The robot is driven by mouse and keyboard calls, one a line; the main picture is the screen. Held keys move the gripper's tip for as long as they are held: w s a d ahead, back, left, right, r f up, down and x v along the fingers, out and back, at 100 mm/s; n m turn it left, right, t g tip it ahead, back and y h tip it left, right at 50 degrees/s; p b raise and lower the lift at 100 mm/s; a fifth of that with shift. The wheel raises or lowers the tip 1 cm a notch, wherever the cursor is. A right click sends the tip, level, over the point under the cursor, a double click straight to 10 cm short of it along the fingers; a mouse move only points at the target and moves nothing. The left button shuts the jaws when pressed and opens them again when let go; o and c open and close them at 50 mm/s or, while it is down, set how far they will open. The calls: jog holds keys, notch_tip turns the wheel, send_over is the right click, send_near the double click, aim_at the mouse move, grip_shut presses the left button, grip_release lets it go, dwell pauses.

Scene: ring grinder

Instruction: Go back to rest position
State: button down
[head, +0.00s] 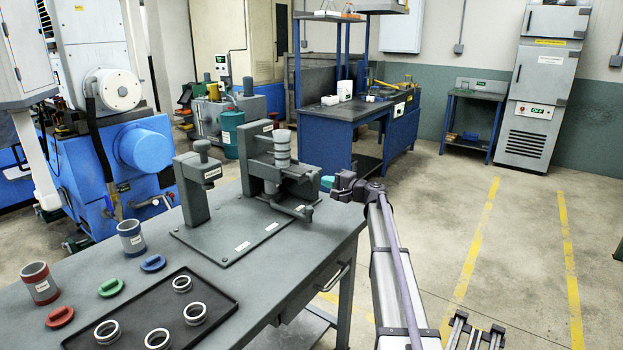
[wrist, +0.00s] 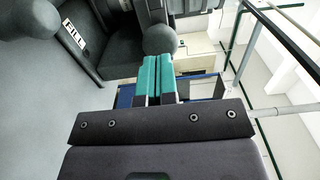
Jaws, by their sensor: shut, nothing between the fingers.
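My gripper (head: 327,182) is at the right edge of the grey workbench (head: 255,195), just right of the clamp fixture. Its teal fingers (wrist: 157,78) are together and empty in the wrist view. The fixture (head: 258,150) carries a stack of grey rings or a cup (head: 281,148) on its right side. A dark post with a rounded knob (wrist: 160,38) shows close beyond the fingers in the wrist view. My arm runs from the lower right up to the gripper.
A black tray (head: 228,299) holds several metal rings. Red (head: 40,283) and blue (head: 131,236) cups stand beside it, with red, green and blue handled pieces. A second grey press stand (head: 195,180) is left of the fixture. The floor (head: 520,250) to the right is open.

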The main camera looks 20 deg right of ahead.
jog(key=shift+x, duration=0.8)
dwell(1.3)
jog(key=shift+x, duration=3.7)
jog(key=shift+s, duration=0.1)
jog(key=shift+v, duration=3.6)
send_near(307, 173)
jog(key=shift+s+d+f, duration=0.2)
jog(key=shift+s+d, duration=0.15)
jog(key=shift+s, duration=0.1)
jog(key=shift+s+d+f, duration=0.25)
jog(key=shift+s+d, duration=0.1)
jog(key=shift+s, duration=0.1)
